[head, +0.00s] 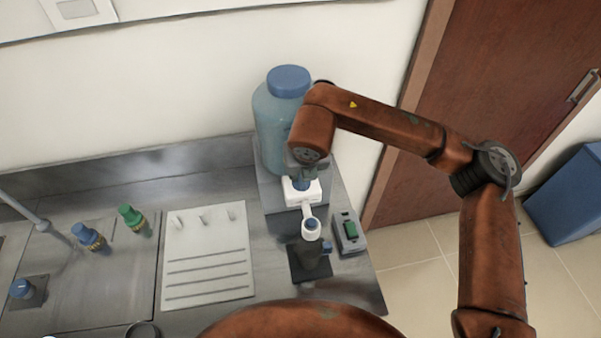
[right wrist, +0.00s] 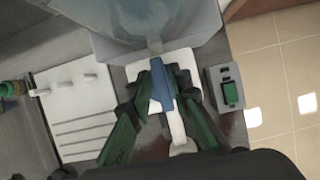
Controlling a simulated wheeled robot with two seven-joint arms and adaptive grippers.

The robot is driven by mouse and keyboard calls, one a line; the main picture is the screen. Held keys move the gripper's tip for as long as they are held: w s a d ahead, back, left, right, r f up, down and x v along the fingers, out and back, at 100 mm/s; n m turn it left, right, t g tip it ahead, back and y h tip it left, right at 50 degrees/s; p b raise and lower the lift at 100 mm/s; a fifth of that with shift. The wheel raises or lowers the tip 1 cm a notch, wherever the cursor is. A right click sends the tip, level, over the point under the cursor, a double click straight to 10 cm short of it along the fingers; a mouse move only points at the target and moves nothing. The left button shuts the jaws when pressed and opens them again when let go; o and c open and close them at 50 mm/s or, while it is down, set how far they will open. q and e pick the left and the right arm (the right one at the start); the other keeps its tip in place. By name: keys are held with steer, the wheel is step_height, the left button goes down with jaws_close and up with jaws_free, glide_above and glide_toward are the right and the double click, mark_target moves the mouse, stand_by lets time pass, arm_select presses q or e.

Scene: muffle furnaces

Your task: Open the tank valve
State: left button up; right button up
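The tank (head: 270,128) is a translucent blue bottle with a blue lid, standing at the back right of the steel counter. Its valve is a white fitting with a blue handle (head: 302,184) at the tank's front foot. My right gripper (head: 304,172) points down over the valve and is partly hidden by its own arm. In the right wrist view its green fingers (right wrist: 163,82) stand on either side of the blue valve handle (right wrist: 161,88). The tips are very close to it; I cannot tell whether both touch. My left gripper is not in view.
A white slotted panel (head: 208,268) lies left of the valve. A box with a green switch (head: 350,230) is close on its right. Blue (head: 90,237) and green (head: 132,218) taps stand farther left. A blue bin (head: 567,200) is on the floor at right.

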steer(key=v, duration=1.2)
steer(key=shift+w, duration=0.1)
stand_by(0.4)
